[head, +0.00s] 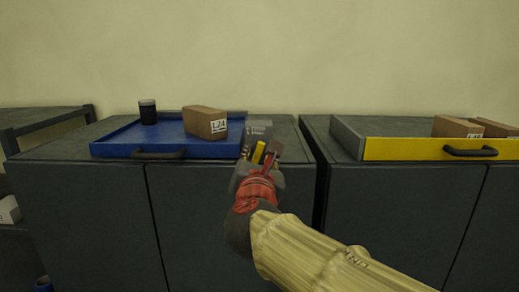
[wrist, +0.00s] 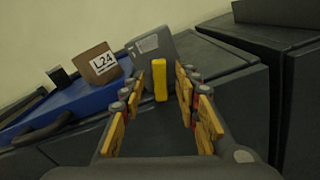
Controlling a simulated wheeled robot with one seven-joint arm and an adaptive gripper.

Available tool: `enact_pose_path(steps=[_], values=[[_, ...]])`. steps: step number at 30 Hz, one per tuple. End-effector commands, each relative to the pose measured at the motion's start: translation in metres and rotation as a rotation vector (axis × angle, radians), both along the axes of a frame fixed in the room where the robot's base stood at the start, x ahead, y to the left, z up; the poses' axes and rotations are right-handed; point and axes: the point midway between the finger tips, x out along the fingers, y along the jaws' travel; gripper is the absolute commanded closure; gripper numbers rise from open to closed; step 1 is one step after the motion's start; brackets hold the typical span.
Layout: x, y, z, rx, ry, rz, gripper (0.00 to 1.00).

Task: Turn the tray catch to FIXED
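The catch shows as an upright yellow lever (wrist: 160,80) on a grey block (wrist: 150,46) at the right end of the blue tray (wrist: 73,102). In the head view the lever (head: 258,152) is partly covered by my gripper (head: 262,163). The block carries a paler label plate, whose text is too small to read. In the wrist view my gripper (wrist: 160,88) is open, with one finger on each side of the lever. A gap shows between the lever and each finger. I cannot tell how far the lever reaches between the fingertips.
A brown box (head: 205,122) marked L24 and a dark jar (head: 148,111) stand on the blue tray. The tray has a dark front handle (head: 158,155). A yellow-fronted tray (head: 410,149) with brown boxes sits on the right cabinet. A gap separates the cabinets.

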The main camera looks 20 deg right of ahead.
Motion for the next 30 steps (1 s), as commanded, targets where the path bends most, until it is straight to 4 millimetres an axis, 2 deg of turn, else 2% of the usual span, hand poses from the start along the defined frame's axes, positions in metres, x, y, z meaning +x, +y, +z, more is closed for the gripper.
enact_pose_path(steps=[6,16,30], values=[[0.020,-0.007,0.000,0.001,0.000,0.000,0.68],[0.023,-0.007,0.000,0.002,-0.001,0.001,0.68],[0.023,-0.007,0.000,0.002,-0.001,0.001,0.95]])
